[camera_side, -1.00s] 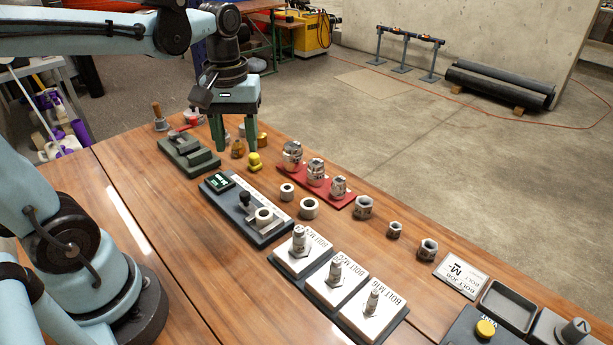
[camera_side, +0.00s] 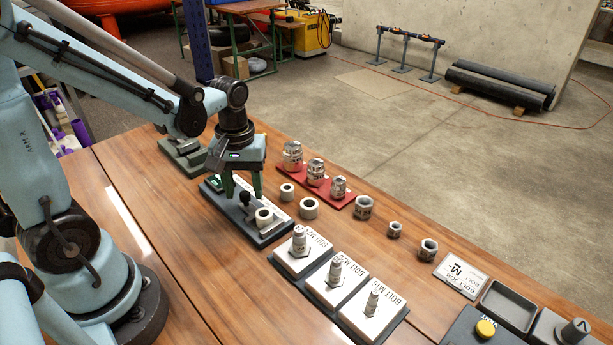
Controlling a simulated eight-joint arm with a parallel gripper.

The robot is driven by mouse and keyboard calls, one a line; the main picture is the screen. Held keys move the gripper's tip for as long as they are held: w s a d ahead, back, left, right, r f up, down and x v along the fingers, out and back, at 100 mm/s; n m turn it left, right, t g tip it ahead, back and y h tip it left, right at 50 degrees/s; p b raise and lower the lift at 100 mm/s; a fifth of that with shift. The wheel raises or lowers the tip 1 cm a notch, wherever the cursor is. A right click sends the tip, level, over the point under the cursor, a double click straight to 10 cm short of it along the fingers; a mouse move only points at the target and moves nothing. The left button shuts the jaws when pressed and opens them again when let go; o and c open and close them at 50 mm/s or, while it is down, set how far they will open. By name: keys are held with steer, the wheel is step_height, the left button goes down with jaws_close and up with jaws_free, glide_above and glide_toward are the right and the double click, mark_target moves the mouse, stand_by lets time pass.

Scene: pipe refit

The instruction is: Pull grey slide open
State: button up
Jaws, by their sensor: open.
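The grey slide (camera_side: 277,216) lies in a long dark base (camera_side: 262,240) on the wooden table. A black knob (camera_side: 244,199) stands up from it, and a white ring (camera_side: 264,216) sits beside the knob. A small dark green label is at the base's far left end, partly hidden by my gripper. My gripper (camera_side: 243,191) points down over the knob with its green fingers apart. The fingers appear to be on either side of the knob; I cannot tell whether they touch it.
Two white rings (camera_side: 308,208) and a red rack (camera_side: 333,198) with metal fittings stand to the right. Three bolt plates (camera_side: 334,286) are in front. A green fixture (camera_side: 184,152) is behind my gripper. Bare table lies at the left front.

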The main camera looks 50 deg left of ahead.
steer(key=shift+f, duration=0.35)
jaws_close()
